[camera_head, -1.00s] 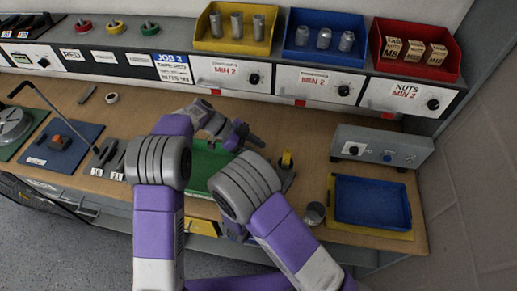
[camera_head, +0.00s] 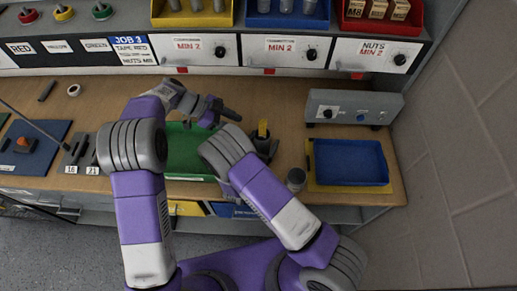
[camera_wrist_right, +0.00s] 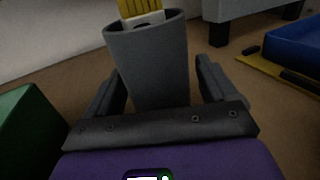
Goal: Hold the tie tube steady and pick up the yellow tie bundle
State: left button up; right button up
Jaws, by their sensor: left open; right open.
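The tie tube (camera_wrist_right: 150,62) is a grey upright cup, seen large in the right wrist view. The yellow tie bundle (camera_wrist_right: 142,8) stands in it and rises above its rim, with a pale band around it. In the head view the yellow bundle (camera_head: 263,127) shows small, right of the green tray. My right gripper (camera_wrist_right: 158,85) is open, with one finger on each side of the tube; contact cannot be told. In the head view its arm partly hides it. My left gripper (camera_head: 222,112) is open and empty, above the bench left of the bundle.
A green tray (camera_head: 188,158) lies under and between my arms. A blue tray (camera_head: 350,163) on a yellow mat, a small grey cup (camera_head: 296,179) and a grey instrument box (camera_head: 352,108) stand to the right. Drawers and parts bins line the back.

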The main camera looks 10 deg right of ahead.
jog(key=shift+w+d, duration=0.35)
jog(key=shift+w, duration=0.05)
jog(key=c, duration=1)
pick_arm(q)
jog(key=shift+o, duration=0.5)
